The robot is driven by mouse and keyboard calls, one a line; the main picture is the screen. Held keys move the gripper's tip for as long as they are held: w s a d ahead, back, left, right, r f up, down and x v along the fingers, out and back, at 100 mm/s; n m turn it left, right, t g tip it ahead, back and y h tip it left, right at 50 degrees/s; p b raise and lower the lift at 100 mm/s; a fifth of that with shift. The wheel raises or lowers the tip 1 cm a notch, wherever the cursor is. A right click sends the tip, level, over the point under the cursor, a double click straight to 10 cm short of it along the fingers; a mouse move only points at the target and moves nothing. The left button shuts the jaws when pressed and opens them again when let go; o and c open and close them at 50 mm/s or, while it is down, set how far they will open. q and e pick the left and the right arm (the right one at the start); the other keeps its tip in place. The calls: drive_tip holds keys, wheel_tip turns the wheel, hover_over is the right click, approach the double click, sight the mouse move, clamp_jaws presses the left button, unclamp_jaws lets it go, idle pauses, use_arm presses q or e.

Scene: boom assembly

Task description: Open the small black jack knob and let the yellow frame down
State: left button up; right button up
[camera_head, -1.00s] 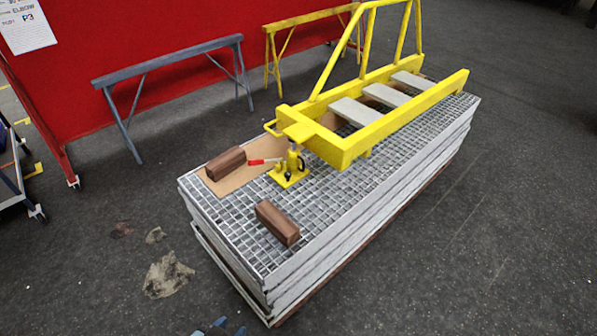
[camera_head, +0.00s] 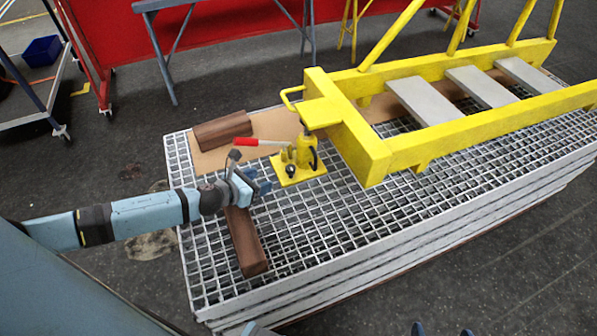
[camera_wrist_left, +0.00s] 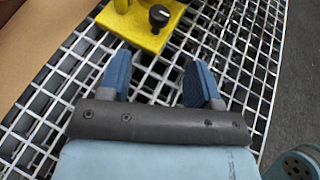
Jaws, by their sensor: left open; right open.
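The yellow jack (camera_head: 304,150) stands on a yellow base plate on the grating, under the near end of the yellow frame (camera_head: 375,150). Its small black knob (camera_head: 290,170) is low on the jack's near side; it also shows in the left wrist view (camera_wrist_left: 159,16), ahead of the fingers. My left gripper (camera_head: 258,181) is open and empty, just left of the jack and apart from the knob. Its two blue fingers (camera_wrist_left: 161,72) show in the wrist view with only grating between them. Two blue tips at the bottom edge look like my right gripper (camera_head: 442,330), spread apart.
The jack's red-tipped handle (camera_head: 258,142) sticks out left, close above my left gripper. One brown block (camera_head: 245,245) lies below that gripper, another (camera_head: 222,130) behind on brown board. Grey planks (camera_head: 425,100) lie across the frame. A grey trestle (camera_head: 205,3) stands behind.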

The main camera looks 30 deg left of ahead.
sight(289, 169)
use_arm(q)
drive_tip(key=b+x, duration=0.1)
drive_tip(key=x, duration=1.2)
drive_tip(key=shift+w+d+r+b, duration=0.1)
drive_tip(key=shift+w+b, duration=0.15)
drive_tip(key=shift+b, duration=0.05)
drive_tip(key=c, duration=0.9)
